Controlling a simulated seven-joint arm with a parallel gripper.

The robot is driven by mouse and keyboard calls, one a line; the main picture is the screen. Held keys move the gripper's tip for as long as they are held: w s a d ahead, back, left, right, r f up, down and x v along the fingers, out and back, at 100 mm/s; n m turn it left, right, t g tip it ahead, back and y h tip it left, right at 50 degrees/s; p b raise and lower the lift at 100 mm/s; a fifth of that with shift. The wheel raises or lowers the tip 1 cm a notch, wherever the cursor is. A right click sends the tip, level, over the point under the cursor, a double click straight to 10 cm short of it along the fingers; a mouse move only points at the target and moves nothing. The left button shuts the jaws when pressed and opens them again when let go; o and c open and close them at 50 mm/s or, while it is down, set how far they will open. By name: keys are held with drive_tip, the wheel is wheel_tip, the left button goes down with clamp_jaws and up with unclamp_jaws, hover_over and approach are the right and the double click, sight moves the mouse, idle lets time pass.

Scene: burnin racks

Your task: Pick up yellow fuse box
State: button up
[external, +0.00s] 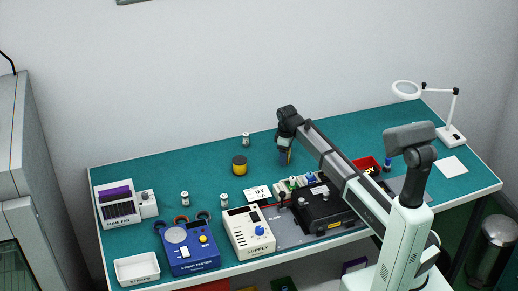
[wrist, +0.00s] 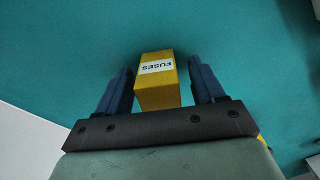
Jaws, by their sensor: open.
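The yellow fuse box (wrist: 157,92) has a white label reading FUSES and stands between the two blue fingers of my gripper (wrist: 160,85) in the wrist view. Gaps show on both sides of the box, so the fingers are apart from it. In the external view my gripper (external: 285,158) points down over the back middle of the teal table, and only a sliver of yellow shows at its fingers. Whether the box rests on the table is hard to tell.
A black and yellow round container (external: 239,165) stands left of my gripper, with a small jar (external: 245,140) behind it. A white supply unit (external: 249,232), a blue strap tester (external: 188,246) and a black device (external: 322,205) line the front.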

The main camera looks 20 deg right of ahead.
drive_tip(key=c, duration=1.1)
drive_tip(key=shift+o, duration=0.2)
